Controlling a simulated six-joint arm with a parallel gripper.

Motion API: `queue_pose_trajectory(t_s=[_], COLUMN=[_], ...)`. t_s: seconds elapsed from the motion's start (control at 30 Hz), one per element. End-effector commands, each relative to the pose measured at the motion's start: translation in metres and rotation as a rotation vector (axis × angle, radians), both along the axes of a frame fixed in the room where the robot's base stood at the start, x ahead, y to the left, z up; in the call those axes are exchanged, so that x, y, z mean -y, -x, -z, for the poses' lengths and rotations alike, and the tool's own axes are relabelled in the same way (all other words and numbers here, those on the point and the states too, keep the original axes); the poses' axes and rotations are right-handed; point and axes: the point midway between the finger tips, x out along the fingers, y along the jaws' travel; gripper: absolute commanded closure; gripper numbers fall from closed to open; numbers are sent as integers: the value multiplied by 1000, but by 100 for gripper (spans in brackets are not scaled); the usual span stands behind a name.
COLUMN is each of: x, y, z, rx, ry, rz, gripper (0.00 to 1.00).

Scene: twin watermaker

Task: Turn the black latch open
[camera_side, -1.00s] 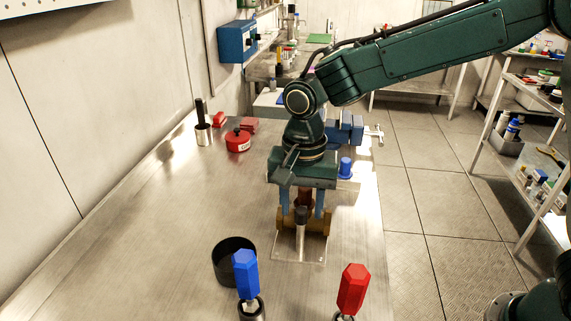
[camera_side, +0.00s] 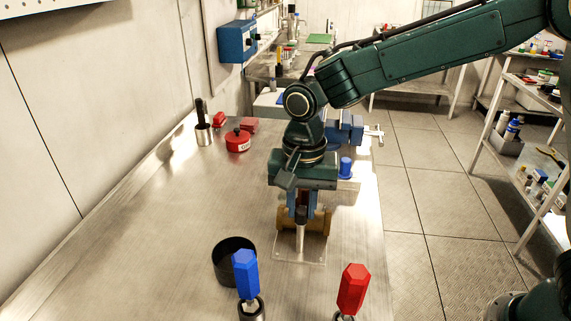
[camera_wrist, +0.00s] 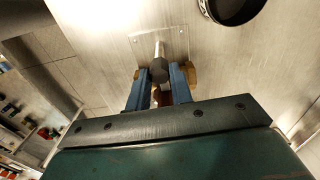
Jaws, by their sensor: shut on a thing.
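The black latch is the dark knob (camera_wrist: 159,71) on a bare metal rod (camera_wrist: 160,48) in the wrist view. It belongs to a brass valve body (camera_side: 322,220) on a clear plate (camera_side: 312,252) on the bench. In the side view my gripper (camera_side: 302,214) points down over the valve, its two blue fingers close together. In the wrist view my gripper (camera_wrist: 159,76) has one finger on each side of the knob and is shut on it. The fingers partly hide the valve body, and the exact contact is hard to see.
A dark open cup (camera_side: 229,272) stands at front left of the valve. Blue (camera_side: 245,273) and red (camera_side: 352,290) handled tools stand upright in front. A blue knob (camera_side: 346,167) and blue vise (camera_side: 345,130) lie behind.

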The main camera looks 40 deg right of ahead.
Motion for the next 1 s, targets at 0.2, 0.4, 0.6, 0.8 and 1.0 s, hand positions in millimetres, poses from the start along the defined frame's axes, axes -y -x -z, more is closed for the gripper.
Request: queue_pose_trajectory(t_s=[0.2, 0.4, 0.6, 0.8, 1.0], x=[0, -1, -1, -1, -2], y=[0, -1, -1, -1, -1], z=[-1, -1, -1, -1, -1], rx=[1, 1, 1, 1, 1], ry=[-1, -1, 0, 0, 0], rz=[-104, -259, -445, -635, -825], gripper=[100, 100, 100, 100, 100])
